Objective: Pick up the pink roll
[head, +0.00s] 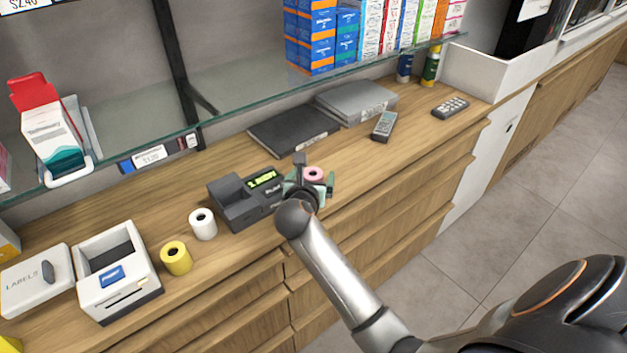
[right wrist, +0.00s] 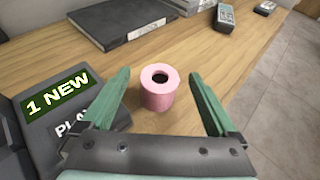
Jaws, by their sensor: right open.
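The pink roll (right wrist: 158,98) stands upright on the wooden counter, its dark core hole facing up. In the head view the pink roll (head: 313,174) is partly hidden by my right gripper (head: 316,186). In the right wrist view the right gripper (right wrist: 160,95) is open, with one green finger on each side of the roll. Gaps show between the roll and both fingers, and the roll lies toward and a little beyond the fingertips. My left gripper is not in view.
A dark grey device (head: 240,200) with a lit display stands just left of the right gripper. A white roll (head: 203,224) and a yellow roll (head: 176,258) stand farther left. A black binder (head: 290,132) lies behind. A glass shelf (head: 240,98) overhangs the counter's back.

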